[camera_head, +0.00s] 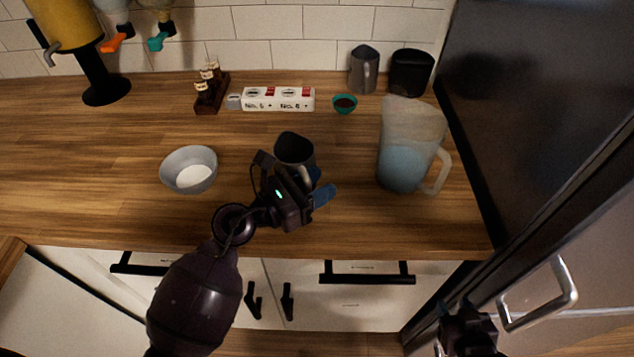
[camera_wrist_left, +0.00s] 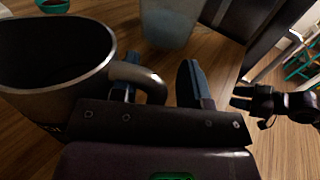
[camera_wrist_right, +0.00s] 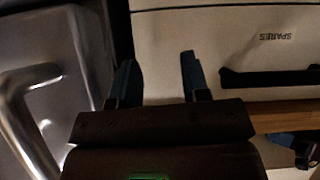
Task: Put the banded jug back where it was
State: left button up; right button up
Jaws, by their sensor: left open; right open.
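A dark metal jug (camera_head: 291,147) stands on the wooden counter near its middle, partly behind my left gripper (camera_head: 319,186). It fills the left of the left wrist view (camera_wrist_left: 55,60), upright, with its handle (camera_wrist_left: 150,80) toward my gripper. The left gripper (camera_wrist_left: 160,78) is open; the handle lies between its fingers, close to the left finger. I cannot tell whether they touch. A band on this jug is not clear. A second grey jug (camera_head: 363,72) stands at the back. My right gripper (camera_wrist_right: 157,72) is open and empty, low before the cabinet front.
A large translucent pitcher (camera_head: 405,150) stands right of the left gripper. A grey bowl (camera_head: 190,182) is at left. A teal cup (camera_head: 344,103), a labelled white block (camera_head: 278,98), a bottle rack (camera_head: 211,92) and a black container (camera_head: 410,72) are behind. The front counter is clear.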

pick_arm(q)
jog(key=shift+s+a+r, duration=0.1)
jog(key=shift+a+r, duration=0.05)
jog(key=shift+a, duration=0.05)
jog(key=b+v, duration=0.1)
jog(key=v, duration=0.9)
jog(key=shift+s+a, duration=0.25)
jog(key=shift+a, duration=0.1)
jog(key=shift+s+a, duration=0.25)
jog(key=shift+a, duration=0.05)
